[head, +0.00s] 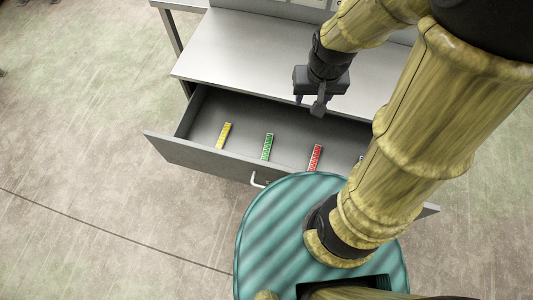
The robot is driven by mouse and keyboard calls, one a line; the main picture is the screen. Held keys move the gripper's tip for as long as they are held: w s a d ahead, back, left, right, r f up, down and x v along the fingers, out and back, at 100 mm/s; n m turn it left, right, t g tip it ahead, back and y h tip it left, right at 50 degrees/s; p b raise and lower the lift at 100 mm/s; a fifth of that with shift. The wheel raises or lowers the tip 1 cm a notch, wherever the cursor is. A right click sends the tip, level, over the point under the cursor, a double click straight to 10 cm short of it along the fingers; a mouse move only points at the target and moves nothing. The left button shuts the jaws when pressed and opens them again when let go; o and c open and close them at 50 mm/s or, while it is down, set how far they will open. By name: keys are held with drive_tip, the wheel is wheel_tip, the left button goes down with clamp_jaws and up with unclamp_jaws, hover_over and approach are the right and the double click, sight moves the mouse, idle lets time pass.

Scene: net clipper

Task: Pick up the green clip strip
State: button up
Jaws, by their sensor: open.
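The green clip strip (267,146) lies on the floor of an open drawer (205,158), near the drawer's middle. A yellow strip (223,136) lies to its left and a red strip (315,157) to its right, each apart from it. My gripper (318,106) is open above the back part of the drawer, up and to the right of the green strip. I see nothing between its fingers. It is apart from all the strips.
The drawer is pulled out from under a grey worktop (230,50). Its front panel carries a light handle (258,180). My arm hides the drawer's right part, where a small piece of something pale shows. The drawer floor around the green strip is clear.

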drive_tip(key=w+a+f+m+g+b, duration=0.1)
drive_tip(key=w+a+f+b, duration=0.1)
drive_tip(key=f, duration=0.4)
drive_tip(key=w+a+f+g+b, duration=0.1)
drive_tip(key=w+a+f+b, duration=0.2)
drive_tip(key=a+f+b, duration=0.2)
drive_tip(key=w+a+f+m+g+b, duration=0.1)
drive_tip(key=w+a+f+b, duration=0.1)
drive_tip(key=f+b, duration=0.3)
wheel_tip(320, 180, down, 4)
drive_tip(key=shift+w+a+f+m+g, duration=0.1)
drive_tip(key=shift+w+a+m+g, duration=0.25)
drive_tip(key=shift+a, duration=0.35)
drive_tip(key=shift+f, duration=0.1)
drive_tip(key=b, duration=0.2)
hover_over(266, 151)
drive_tip(key=w, duration=0.1)
wheel_tip(266, 151, down, 12)
drive_tip(key=shift+w+r, duration=0.1)
drive_tip(key=shift+w, duration=0.05)
drive_tip(key=f, duration=0.2)
drive_tip(key=s+f+b, duration=0.1)
drive_tip(key=f, duration=0.2)
drive_tip(key=shift+s+f, duration=0.1)
